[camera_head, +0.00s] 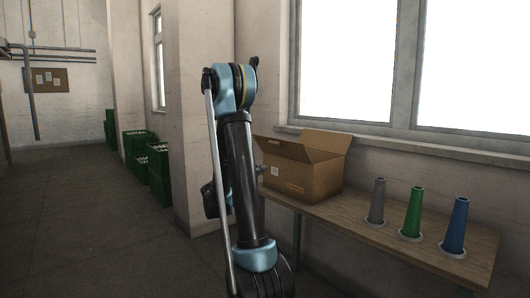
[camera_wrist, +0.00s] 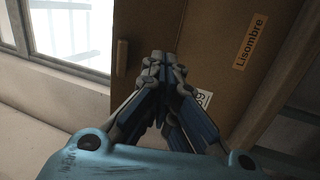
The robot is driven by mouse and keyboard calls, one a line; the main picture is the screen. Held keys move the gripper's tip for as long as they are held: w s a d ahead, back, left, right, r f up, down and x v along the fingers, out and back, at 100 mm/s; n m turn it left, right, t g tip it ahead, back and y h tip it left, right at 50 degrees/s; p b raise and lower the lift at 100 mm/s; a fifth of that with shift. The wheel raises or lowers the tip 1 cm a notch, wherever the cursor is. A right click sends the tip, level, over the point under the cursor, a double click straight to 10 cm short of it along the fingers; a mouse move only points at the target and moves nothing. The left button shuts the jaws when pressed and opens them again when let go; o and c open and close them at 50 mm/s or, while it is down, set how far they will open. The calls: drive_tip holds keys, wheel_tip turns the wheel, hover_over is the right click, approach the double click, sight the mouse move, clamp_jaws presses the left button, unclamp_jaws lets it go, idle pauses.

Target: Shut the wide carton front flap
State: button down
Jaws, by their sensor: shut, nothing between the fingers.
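The brown carton (camera_head: 312,179) stands on the wooden bench, its top open. One flap (camera_head: 281,149) leans outward over the near left side; another flap (camera_head: 328,142) stands up at the right. I cannot tell which the task calls the wide front flap. In the wrist view the carton (camera_wrist: 222,62) fills the middle, with a "Lisombre" label and a white code label partly behind my fingers. My gripper (camera_wrist: 158,60) is shut and empty, close in front of the cardboard; contact cannot be told. In the head view my arm hides most of the gripper.
A grey cone (camera_head: 377,202), a green cone (camera_head: 413,214) and a blue cone (camera_head: 456,227) stand on the bench (camera_head: 345,220) right of the carton. A window wall is behind. Green crates (camera_head: 159,172) stand by the left wall; the floor at left is clear.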

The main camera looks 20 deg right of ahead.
drive_tip(key=w+a+n+t+h, duration=0.1)
drive_tip(key=w+a+t+h, duration=0.1)
drive_tip(key=w+a+h, duration=0.15)
approach(271, 144)
drive_tip(key=x, duration=0.6)
drive_tip(key=shift+w+d+r, duration=0.2)
drive_tip(key=shift+w+d, duration=0.1)
idle(0.4)
